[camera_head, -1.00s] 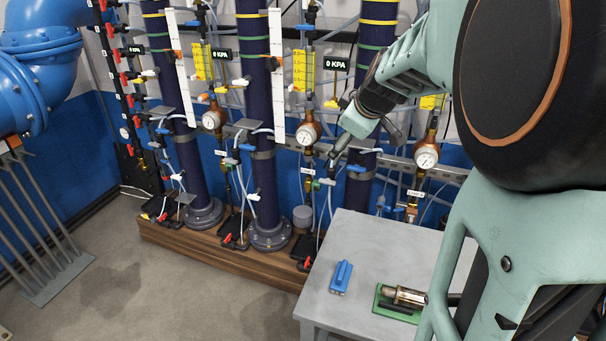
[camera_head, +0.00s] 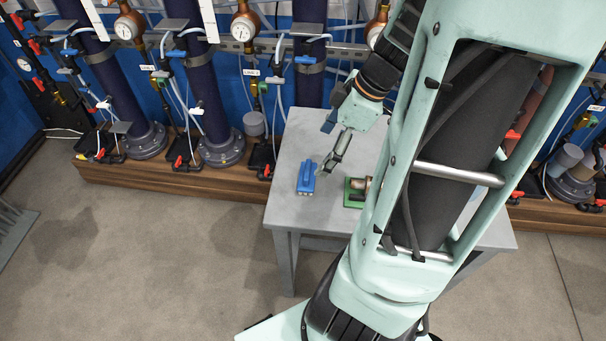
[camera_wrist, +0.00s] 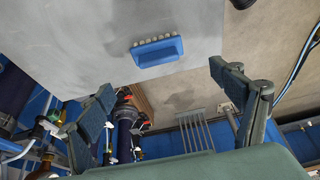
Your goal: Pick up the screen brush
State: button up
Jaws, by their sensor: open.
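The screen brush is a blue brush (camera_head: 306,177) with a raised blue handle. It lies near the left edge of the grey table (camera_head: 290,205). In the wrist view the brush (camera_wrist: 157,52) lies above the gap between my fingers, with a row of pale bristle tufts along one side. My gripper (camera_head: 332,150) is open and empty, above the table, up and to the right of the brush in the head view. In the wrist view both fingers (camera_wrist: 163,82) stand wide apart and neither touches the brush.
A green holder (camera_head: 352,193) with a metal cylinder (camera_head: 367,184) sits right of the brush, partly hidden by my arm. Dark columns (camera_head: 205,90) with gauges and tubing stand on a wooden plinth (camera_head: 170,185) behind. The floor left of the table is clear.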

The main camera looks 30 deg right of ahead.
aim_at(309, 168)
jog(key=b+x, duration=0.3)
jog(key=x, duration=0.7)
jog(key=shift+w+f, duration=0.1)
jog(key=shift+f, duration=0.2)
jog(key=shift+d, duration=0.1)
jog(key=shift+c, duration=0.3)
jog(key=shift+r, duration=0.1)
jog(key=c, duration=1.2)
jog(key=shift+c, duration=0.2)
jog(key=shift+r, duration=0.15)
